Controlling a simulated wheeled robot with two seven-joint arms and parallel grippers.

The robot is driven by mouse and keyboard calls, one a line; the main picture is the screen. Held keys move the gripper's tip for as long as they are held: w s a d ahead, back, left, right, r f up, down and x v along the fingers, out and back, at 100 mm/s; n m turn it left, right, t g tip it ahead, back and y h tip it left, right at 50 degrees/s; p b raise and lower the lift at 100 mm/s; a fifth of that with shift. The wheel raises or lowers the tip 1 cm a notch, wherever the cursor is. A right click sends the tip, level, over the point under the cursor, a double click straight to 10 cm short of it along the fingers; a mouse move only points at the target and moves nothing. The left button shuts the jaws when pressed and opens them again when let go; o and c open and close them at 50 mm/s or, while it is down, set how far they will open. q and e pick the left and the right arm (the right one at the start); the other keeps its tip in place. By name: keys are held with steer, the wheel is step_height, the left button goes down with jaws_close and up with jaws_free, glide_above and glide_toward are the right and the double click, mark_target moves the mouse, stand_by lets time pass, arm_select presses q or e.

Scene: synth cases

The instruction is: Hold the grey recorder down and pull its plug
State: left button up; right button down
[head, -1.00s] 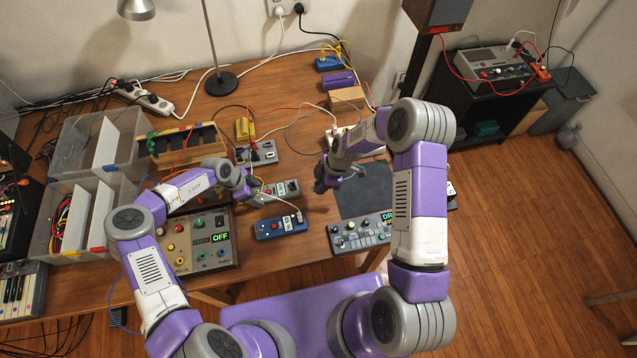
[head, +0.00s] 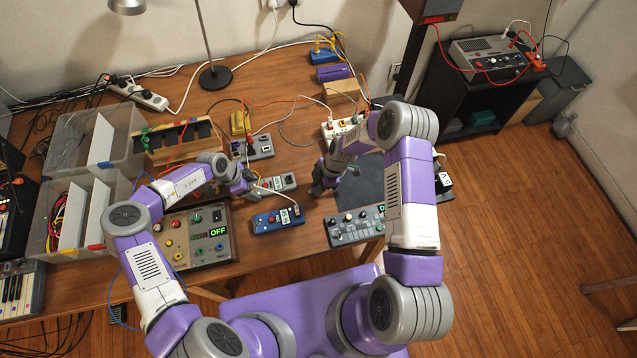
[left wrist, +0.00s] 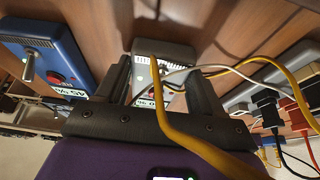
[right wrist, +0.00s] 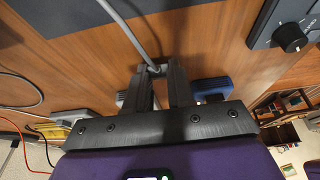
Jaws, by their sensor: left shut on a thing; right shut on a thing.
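The grey recorder (head: 277,183) lies on the table behind a blue box (head: 278,219). My left gripper (head: 241,184) is at the recorder's left end. In the left wrist view its fingers straddle the recorder (left wrist: 163,50) and are shut on it; white and yellow cables partly cover it. My right gripper (head: 321,184) is low over the table, right of the recorder. In the right wrist view its fingertips are shut on a grey plug (right wrist: 157,70) with a grey cable (right wrist: 122,24). The plug appears apart from the recorder; its tip is hidden.
A large panel marked OFF (head: 196,239) stands at the front left and a grey synth (head: 352,226) at the front right. A dark mat (head: 367,184) lies right of my right gripper. Loose cables cross the table behind. Divided bins (head: 70,212) stand at left.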

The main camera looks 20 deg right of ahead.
steer(key=c, duration=0.9)
jaws_free()
steer(key=v, duration=1.2)
arm_select(q)
steer(key=o, duration=1.2)
steer(key=shift+o, duration=0.2)
